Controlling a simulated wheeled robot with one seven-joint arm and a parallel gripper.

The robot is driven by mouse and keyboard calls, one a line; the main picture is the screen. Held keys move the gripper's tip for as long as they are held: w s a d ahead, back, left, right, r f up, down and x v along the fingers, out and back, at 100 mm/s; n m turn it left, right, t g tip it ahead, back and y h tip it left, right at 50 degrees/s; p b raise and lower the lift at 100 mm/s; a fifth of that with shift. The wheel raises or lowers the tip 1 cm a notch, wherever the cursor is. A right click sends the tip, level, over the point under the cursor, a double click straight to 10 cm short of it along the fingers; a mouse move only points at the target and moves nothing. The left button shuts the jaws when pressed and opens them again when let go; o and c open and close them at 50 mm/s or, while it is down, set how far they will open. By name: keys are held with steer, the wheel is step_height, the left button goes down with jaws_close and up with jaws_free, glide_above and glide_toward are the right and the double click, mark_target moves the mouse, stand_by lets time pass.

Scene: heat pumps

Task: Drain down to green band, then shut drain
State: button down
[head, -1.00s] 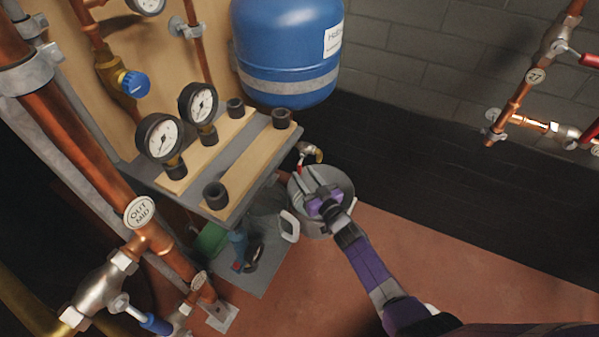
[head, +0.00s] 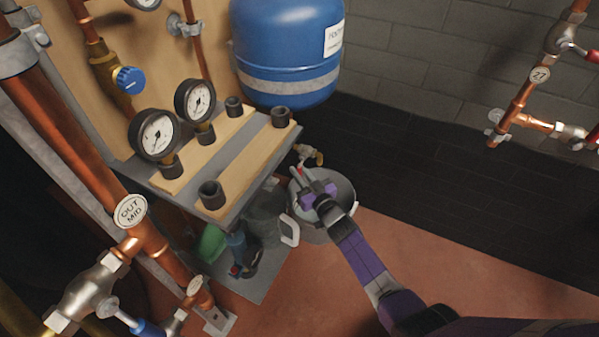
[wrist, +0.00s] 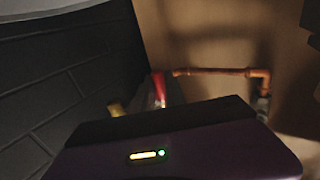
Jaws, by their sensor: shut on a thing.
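The brass drain valve (head: 310,155) sits low beside the bench, above a grey bucket (head: 345,222). Its red lever (wrist: 159,86) shows in the wrist view just beyond my purple gripper housing; in the head view the fingers mostly hide it. My gripper (head: 299,173) is at the valve, above the bucket, with its fingers shut on the red lever. Two round gauges, a left one (head: 155,135) and a right one (head: 195,100), stand on the bench. Their needles and any green band are too small to read. Water flow cannot be made out.
A blue tank (head: 285,45) hangs above and behind the valve. The bench shelf (head: 245,165) overhangs close to the left of my gripper. Copper pipes stand at left and right. The red floor (head: 420,250) is clear to the right.

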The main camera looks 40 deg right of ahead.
steer(key=shift+r+p, duration=0.15)
steer(key=shift+p, duration=0.25)
steer(key=p, duration=0.1)
steer(key=g+p, duration=0.1)
steer(key=p, duration=0.1)
steer(key=shift+s+d+r+n, duration=0.1)
steer(key=shift+s+r+n, duration=0.1)
steer(key=shift+r+n, duration=0.1)
steer(key=n+g+p, duration=0.1)
steer(key=p, duration=0.3)
steer(key=s+g+p, duration=0.1)
steer(key=g+p, duration=0.1)
steer(key=p, duration=0.3)
steer(key=s+n+g+p, duration=0.1)
steer(key=g+p, duration=0.1)
steer(key=p, duration=0.2)
steer(key=shift+d+r+n+p, duration=0.1)
steer(key=shift+d+n+p, duration=0.2)
steer(key=shift+d+p, duration=0.05)
steer(key=shift+s, duration=0.1)
steer(key=c, duration=1.4)
jaws_free()
